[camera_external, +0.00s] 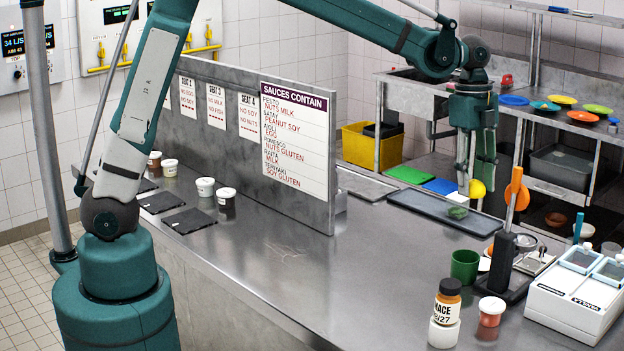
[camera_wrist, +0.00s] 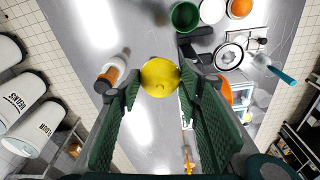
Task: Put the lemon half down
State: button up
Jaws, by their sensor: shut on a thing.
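The yellow lemon half (camera_external: 478,188) is held between the fingertips of my gripper (camera_external: 471,184) in the external view. It appears raised near the right part of a dark tray (camera_external: 425,207); its exact height is hard to tell. In the wrist view, the lemon half (camera_wrist: 160,76) sits at the ends of the two green finger pads of my gripper (camera_wrist: 160,88), its rounded yellow side showing. The cut face is hidden.
A small green item (camera_external: 457,212) lies on the dark tray. A green cup (camera_external: 464,266), a stand with an orange disc (camera_external: 516,190), a labelled jar (camera_external: 447,302) and a white device (camera_external: 577,295) stand at the right.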

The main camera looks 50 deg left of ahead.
jog(key=s, duration=0.2)
jog(key=shift+s+d+f, duration=0.1)
jog(key=shift+s+f, duration=0.25)
notch_tip(320, 180, down, 18)
jog(key=shift+r, duration=0.2)
jog(key=shift+w, duration=0.1)
jog(key=shift+f, duration=3.1)
jog(key=shift+f+p, duration=0.3)
jog(key=shift+f, duration=1.55)
jog(key=shift+f, duration=0.15)
